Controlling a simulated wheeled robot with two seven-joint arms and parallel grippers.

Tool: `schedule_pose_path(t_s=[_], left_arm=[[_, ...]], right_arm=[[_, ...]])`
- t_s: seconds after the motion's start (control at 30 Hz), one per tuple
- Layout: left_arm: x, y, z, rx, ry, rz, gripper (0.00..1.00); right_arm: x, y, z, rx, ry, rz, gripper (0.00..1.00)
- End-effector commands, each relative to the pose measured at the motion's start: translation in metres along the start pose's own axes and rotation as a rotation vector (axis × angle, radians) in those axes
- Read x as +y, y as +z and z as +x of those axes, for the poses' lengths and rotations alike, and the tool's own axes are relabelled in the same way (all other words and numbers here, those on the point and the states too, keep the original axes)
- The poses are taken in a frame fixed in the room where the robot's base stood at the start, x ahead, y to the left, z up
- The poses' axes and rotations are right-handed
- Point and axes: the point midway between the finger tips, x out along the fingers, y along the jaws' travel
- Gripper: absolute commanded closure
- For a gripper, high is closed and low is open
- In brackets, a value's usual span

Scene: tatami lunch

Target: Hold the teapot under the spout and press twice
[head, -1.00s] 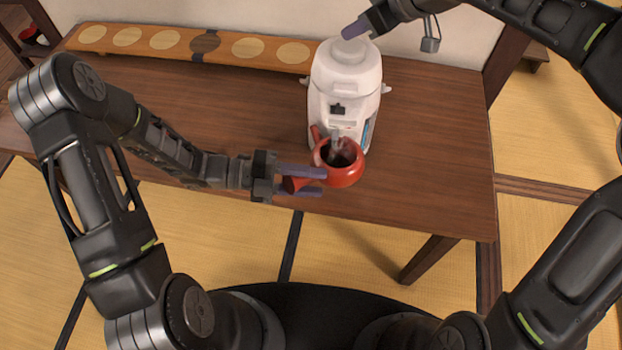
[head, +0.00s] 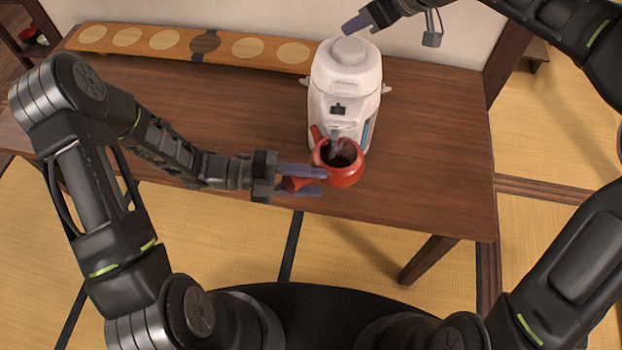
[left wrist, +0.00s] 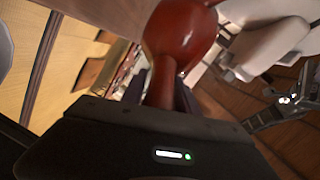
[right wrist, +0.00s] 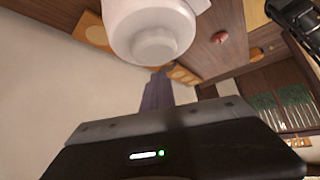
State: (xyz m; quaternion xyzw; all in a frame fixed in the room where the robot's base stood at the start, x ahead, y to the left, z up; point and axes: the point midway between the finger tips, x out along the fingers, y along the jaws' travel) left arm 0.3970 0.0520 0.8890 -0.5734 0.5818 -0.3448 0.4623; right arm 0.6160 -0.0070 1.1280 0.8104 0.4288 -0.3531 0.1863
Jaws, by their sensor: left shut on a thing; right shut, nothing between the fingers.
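The red teapot (head: 345,174) is held at the front of the white dispenser (head: 328,98), its open top below the spout (head: 335,136). My left gripper (head: 304,180) is shut on the teapot's side handle. The teapot also fills the top of the left wrist view (left wrist: 178,40). My right gripper (head: 352,26) is shut and empty, just above and left of the round push button (head: 349,50) on the dispenser's top. In the right wrist view the button (right wrist: 156,48) is beyond the shut fingers (right wrist: 157,88), and a gap seems to separate them.
A long wooden board with round inlays (head: 165,40) lies along the table's back edge, left of the dispenser. The wooden table (head: 430,150) is clear to the right. Tatami floor (head: 340,260) lies in front.

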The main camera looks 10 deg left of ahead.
Motion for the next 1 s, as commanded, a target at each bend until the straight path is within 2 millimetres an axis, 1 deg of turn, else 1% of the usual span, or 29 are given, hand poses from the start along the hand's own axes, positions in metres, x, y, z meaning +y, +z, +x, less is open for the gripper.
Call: schedule_pose_path(t_s=[0.1,0.43,0.83,1.0], left_arm=[[-0.001,0.000,0.000,0.002,-0.002,0.002,1.00],[-0.001,0.000,0.000,0.002,-0.002,0.002,1.00],[-0.001,0.000,0.000,0.002,-0.002,0.002,1.00],[0.000,-0.004,0.000,0.001,-0.002,0.001,1.00]], right_arm=[[0.000,-0.010,-0.009,0.002,0.001,-0.001,1.00],[0.000,-0.031,-0.033,0.002,0.001,-0.001,1.00],[0.000,-0.033,-0.036,0.000,0.000,0.000,1.00],[0.000,-0.033,-0.036,0.000,0.000,0.000,1.00]])
